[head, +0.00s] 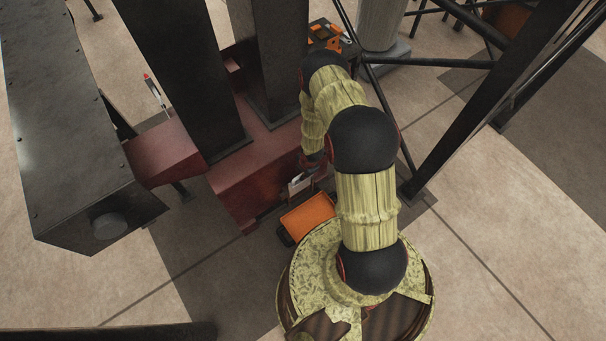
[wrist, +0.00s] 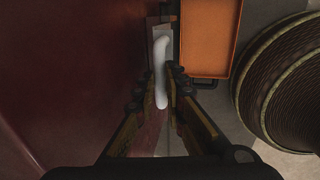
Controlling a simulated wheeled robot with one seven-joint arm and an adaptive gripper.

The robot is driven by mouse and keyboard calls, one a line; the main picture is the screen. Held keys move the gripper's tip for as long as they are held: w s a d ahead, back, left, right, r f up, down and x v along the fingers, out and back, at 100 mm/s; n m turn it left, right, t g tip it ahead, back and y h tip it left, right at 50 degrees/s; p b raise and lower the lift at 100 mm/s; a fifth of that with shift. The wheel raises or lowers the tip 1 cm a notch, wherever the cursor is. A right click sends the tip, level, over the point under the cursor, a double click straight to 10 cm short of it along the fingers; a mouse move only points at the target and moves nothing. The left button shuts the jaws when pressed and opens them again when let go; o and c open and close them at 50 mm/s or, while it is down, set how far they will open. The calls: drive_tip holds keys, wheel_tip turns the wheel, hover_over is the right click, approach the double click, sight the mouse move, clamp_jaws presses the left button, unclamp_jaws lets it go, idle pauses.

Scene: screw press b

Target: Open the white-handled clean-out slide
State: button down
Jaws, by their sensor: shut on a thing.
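The white handle (wrist: 161,60) of the clean-out slide stands out in the wrist view, running lengthwise between my fingers. My gripper (wrist: 161,84) is shut on this handle, one finger on each side. A pale grey plate (wrist: 162,32) shows behind the handle, beside the dark red machine wall (wrist: 70,70). In the head view, a pale plate (head: 300,184) shows low on the side of the red press base (head: 240,180). My arm hides most of the gripper there, and I cannot tell how far the slide is out.
An orange tray (head: 308,214) sits on the floor close to the press base; it also shows in the wrist view (wrist: 210,35). Black frame legs (head: 465,100) stand to the right. A dark beam (head: 70,120) is at the left. Open floor lies at lower right.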

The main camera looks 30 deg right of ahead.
drive_tip(key=c, duration=2)
unclamp_jaws()
drive_tip(key=shift+o, duration=0.8)
drive_tip(key=v, duration=1.2)
